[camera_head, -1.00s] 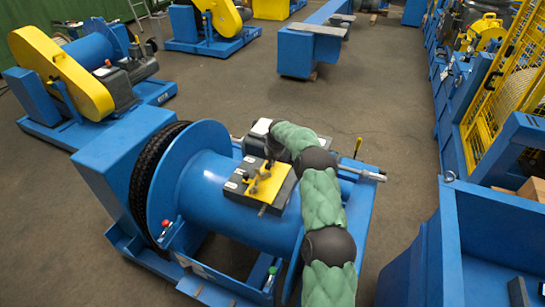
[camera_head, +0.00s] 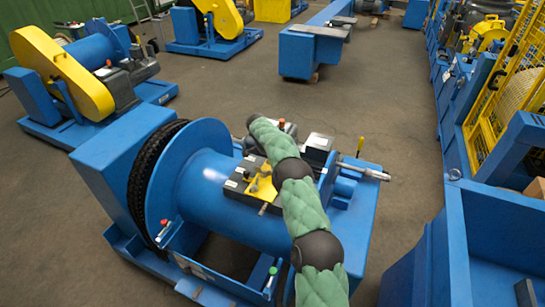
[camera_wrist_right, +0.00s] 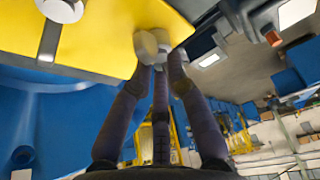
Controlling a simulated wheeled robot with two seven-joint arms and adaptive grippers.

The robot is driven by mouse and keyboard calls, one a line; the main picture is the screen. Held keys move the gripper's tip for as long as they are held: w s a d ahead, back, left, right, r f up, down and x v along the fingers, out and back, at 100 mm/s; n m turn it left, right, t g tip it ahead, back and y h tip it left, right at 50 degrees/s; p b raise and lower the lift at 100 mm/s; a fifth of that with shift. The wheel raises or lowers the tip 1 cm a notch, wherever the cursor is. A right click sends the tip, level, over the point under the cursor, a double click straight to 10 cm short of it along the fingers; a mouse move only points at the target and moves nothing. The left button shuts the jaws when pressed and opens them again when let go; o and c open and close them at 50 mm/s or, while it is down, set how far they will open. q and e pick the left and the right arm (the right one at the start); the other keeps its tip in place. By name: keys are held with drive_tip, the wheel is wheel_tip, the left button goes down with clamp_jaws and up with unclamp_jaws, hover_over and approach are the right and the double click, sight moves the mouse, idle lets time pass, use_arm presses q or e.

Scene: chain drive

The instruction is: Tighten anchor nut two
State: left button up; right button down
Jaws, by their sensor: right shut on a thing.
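A yellow anchor bracket (camera_head: 262,188) sits on a dark block on top of the blue drum (camera_head: 240,230). In the right wrist view the yellow plate (camera_wrist_right: 100,32) fills the upper left. A pale nut (camera_wrist_right: 147,45) stands at its edge. My right gripper (camera_wrist_right: 161,64) has its dark fingers closed together on this nut. A second pale, round fastener (camera_wrist_right: 62,8) shows at the top left of the plate, apart from the fingers. In the head view my green-covered right arm reaches over the drum, and its fingertips are hard to make out. My left gripper is not in view.
A grey motor (camera_head: 290,130) and a metal shaft (camera_head: 365,172) lie behind and right of the drum. A blue frame (camera_head: 490,240) stands close on the right. Another blue and yellow machine (camera_head: 60,75) stands back left.

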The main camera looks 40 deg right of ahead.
drive_tip(key=shift+w+r+m+g+p, duration=0.15)
drive_tip(key=shift+m+g+p, duration=0.45)
drive_tip(key=shift+m+p, duration=0.8)
drive_tip(key=shift+m, duration=0.6)
drive_tip(key=c, duration=1.2)
unclamp_jaws()
drive_tip(key=v, duration=1.2)
drive_tip(key=shift+w+a, duration=0.1)
drive_tip(key=shift+w, duration=0.1)
